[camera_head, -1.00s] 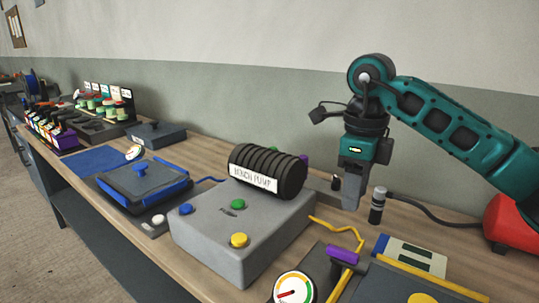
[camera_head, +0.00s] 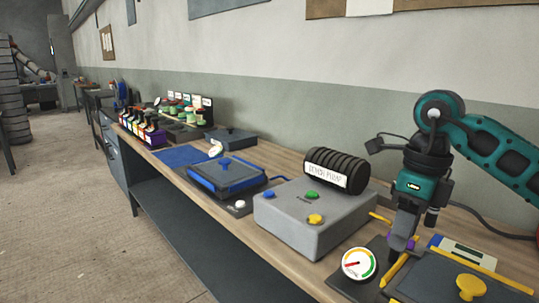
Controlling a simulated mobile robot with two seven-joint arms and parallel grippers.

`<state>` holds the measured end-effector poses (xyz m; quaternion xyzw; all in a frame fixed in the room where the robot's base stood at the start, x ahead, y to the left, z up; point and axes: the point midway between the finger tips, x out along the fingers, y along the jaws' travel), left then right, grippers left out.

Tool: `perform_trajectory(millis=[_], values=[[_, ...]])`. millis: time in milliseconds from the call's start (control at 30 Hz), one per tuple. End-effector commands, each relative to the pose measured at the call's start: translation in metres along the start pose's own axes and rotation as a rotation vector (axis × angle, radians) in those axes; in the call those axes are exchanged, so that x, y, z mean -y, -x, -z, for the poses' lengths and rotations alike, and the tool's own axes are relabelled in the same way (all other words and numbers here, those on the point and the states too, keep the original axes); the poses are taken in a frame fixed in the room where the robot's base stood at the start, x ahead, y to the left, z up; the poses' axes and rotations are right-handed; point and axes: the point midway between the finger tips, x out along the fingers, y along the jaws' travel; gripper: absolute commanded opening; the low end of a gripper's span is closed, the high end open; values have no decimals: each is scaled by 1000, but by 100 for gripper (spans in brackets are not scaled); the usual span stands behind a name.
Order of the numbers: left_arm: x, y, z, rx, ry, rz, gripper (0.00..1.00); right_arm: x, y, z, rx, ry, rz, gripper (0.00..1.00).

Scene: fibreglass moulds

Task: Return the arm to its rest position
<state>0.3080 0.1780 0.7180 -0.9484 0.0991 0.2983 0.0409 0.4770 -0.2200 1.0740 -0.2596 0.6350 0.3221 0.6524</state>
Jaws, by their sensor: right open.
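My right arm comes in from the right edge in teal. Its right gripper (camera_head: 402,246) points down over the front right part of the bench, open, with nothing seen between its fingers. Its fingers partly hide a purple handle (camera_head: 414,243) and a yellow bar (camera_head: 397,272). I cannot tell whether the fingertips touch anything there. My left gripper is not in view.
Left of the gripper stands the grey bench pump (camera_head: 318,221) with coloured buttons and a black ribbed cylinder (camera_head: 337,171). A round gauge (camera_head: 358,264) lies close by. A blue-edged lidded tray (camera_head: 226,174) is farther left. Open floor (camera_head: 70,215) lies at left.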

Motion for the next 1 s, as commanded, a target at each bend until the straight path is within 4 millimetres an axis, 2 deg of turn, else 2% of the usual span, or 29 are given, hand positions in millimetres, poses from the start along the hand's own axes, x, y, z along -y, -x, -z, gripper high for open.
perform_trajectory(millis=[33, 100, 167, 300, 433, 500, 567, 667, 800, 867, 967, 1000], values=[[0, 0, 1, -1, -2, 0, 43, -17, -18, -11, 35, 29, -77, 43], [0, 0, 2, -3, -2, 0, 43, -39, -35, -26, 100, 56, -179, 43], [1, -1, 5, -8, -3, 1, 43, -60, -48, -38, 159, 72, -276, 43], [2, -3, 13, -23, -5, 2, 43, -116, -70, -67, 322, 72, -551, 43], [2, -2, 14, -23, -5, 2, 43, -169, -72, -91, 504, -9, -867, 43], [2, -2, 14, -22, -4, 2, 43, -188, -67, -102, 602, -91, -1038, 43], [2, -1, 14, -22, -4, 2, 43, -198, -60, -109, 683, -185, -1182, 43], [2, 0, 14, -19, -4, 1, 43, -200, -51, -118, 807, -382, -1406, 43], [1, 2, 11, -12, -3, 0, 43, -177, -52, -121, 949, -745, -1673, 43], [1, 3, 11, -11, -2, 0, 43, -161, -61, -118, 996, -931, -1766, 43], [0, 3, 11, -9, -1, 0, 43, -131, -89, -105, 1050, -1275, -1885, 43], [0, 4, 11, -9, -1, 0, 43, -120, -105, -97, 1062, -1424, -1919, 43]])
